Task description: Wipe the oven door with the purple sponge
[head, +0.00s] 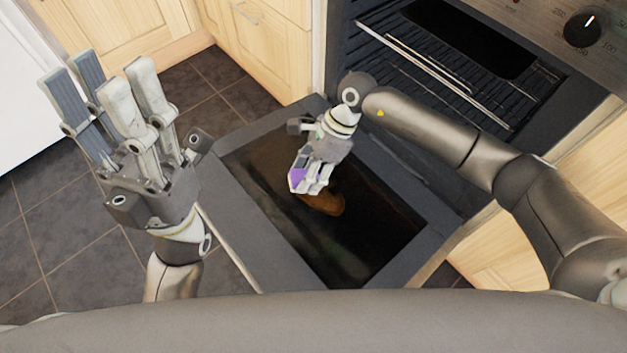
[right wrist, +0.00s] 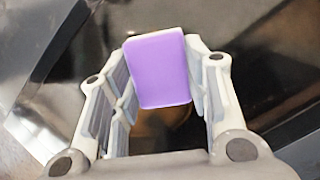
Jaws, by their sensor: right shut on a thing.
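The oven door (head: 350,250) is folded down open, its dark glass inner face up inside a grey frame. A brown stain (head: 328,205) lies on the glass; part of it shows below the sponge in the right wrist view (right wrist: 180,114). My right gripper (head: 300,186) is over the door, shut on the purple sponge (right wrist: 158,70). The sponge also shows as a small patch in the head view (head: 296,178). I cannot tell whether it touches the glass. My left gripper (head: 100,85) is open and empty, left of the door, fingers pointing up the picture.
The oven cavity (head: 440,75) with wire racks is open behind the door. A control panel with a black knob (head: 583,28) is at the upper right. Wooden cabinets (head: 262,40) stand at the back. Dark floor tiles (head: 40,220) are clear at the left.

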